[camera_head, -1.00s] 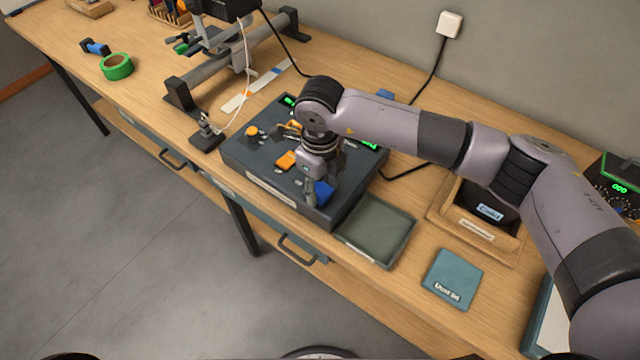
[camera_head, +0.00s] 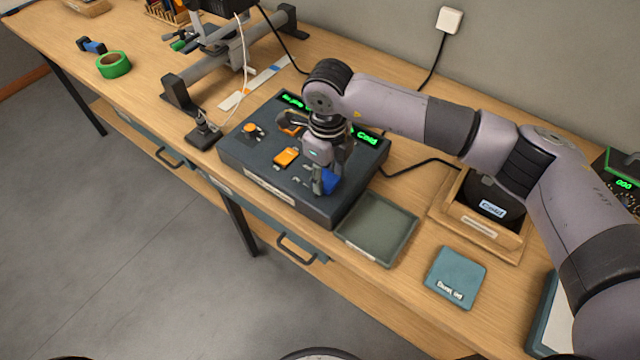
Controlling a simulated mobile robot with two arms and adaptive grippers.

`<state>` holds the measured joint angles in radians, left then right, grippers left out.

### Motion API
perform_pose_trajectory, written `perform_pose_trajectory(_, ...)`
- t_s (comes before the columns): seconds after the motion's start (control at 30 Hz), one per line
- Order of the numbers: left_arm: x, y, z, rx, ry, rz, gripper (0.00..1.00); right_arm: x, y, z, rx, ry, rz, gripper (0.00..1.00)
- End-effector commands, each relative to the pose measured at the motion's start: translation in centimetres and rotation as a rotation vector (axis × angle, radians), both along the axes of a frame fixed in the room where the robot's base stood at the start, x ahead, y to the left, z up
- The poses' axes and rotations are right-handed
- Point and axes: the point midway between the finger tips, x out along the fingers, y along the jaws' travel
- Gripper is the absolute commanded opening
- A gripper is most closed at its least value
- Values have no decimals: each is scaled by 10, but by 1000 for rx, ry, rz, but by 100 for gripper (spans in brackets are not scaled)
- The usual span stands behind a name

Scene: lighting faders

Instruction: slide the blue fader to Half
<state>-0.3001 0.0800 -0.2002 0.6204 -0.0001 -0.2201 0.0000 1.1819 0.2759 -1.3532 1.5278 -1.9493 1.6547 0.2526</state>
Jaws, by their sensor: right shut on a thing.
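The dark lighting console (camera_head: 262,176) sits on the wooden bench, with green lit displays (camera_head: 366,135) along its back edge. The blue fader (camera_head: 331,181) is at the console's right side, partly hidden by my right gripper (camera_head: 322,190). That gripper points down and is shut on the blue fader's knob. An orange fader (camera_head: 286,157) stands to its left, and an orange knob (camera_head: 251,130) is near the console's left end. The scale marks beside the blue fader are too small or hidden to read. My left gripper is not in view.
A grey-green tray (camera_head: 377,228) lies right of the console. A teal box (camera_head: 456,277) and a wooden bin (camera_head: 478,238) with a dark labelled item are further right. A metal stand (camera_head: 225,80) and green tape (camera_head: 113,65) are at the left.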

Motion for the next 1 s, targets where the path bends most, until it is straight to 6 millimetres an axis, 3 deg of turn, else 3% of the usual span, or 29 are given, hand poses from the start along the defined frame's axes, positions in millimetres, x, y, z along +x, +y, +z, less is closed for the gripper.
perform_pose_trajectory(0.07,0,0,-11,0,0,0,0,9,-7,-3,-1,-4,-3,0)
perform_pose_trajectory(0.37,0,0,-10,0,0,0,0,11,-9,0,1,-2,0,0)
perform_pose_trajectory(0.4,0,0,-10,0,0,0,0,11,-9,0,1,-2,0,39)
perform_pose_trajectory(0.7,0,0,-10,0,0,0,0,11,-8,0,1,-1,0,58)
perform_pose_trajectory(1.0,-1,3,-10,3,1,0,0,11,-8,2,0,-1,0,58)
